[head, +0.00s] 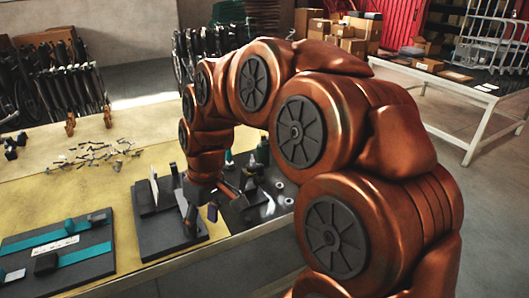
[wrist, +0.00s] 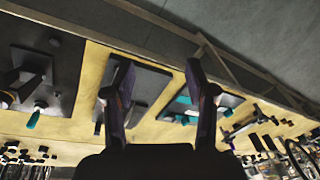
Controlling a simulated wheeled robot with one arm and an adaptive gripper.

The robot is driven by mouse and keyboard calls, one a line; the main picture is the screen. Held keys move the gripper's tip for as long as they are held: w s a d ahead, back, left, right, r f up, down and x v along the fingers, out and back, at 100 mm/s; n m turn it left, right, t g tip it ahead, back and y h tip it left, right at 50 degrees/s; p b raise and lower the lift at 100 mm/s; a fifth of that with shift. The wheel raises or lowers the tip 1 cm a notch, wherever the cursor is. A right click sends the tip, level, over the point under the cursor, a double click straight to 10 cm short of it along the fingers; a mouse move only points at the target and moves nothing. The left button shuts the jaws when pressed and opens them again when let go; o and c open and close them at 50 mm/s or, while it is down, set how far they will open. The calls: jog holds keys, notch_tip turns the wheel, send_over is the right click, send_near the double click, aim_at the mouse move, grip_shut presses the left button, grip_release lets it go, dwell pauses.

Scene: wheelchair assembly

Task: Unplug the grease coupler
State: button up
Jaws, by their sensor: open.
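My gripper (head: 213,212) hangs over the right side of a dark board (head: 160,242) on the yellow table mat. In the wrist view my gripper (wrist: 158,66) has its two dark fingers wide apart, with nothing between them. The dark board also shows in the wrist view (wrist: 148,82), below and between the fingers; the left finger covers part of it. A white upright plate (head: 154,188) stands on this board. I cannot clearly make out the grease coupler; it may be hidden by my gripper or too small to tell.
A dark board with teal strips (head: 58,247) lies at the left. Small loose parts (head: 100,152) are scattered behind. Wheels (head: 55,85) stand at the back left.

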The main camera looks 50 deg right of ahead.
jog(key=w+d+t, duration=0.1)
jog(key=w+d, duration=0.5)
jog(key=d, duration=0.1)
jog(key=t+h, duration=0.1)
jog(key=t, duration=0.2)
send_over(260, 164)
jog(key=s, duration=0.3)
jog(key=shift+m, duration=0.3)
jog(key=shift+d+p+x, duration=0.2)
jog(key=shift+p+x, duration=1.15)
jog(key=shift+x, duration=2.8)
jog(key=shift+s, duration=0.1)
grip_shut()
jog(key=shift+r, duration=0.1)
jog(key=shift+r, duration=1.1)
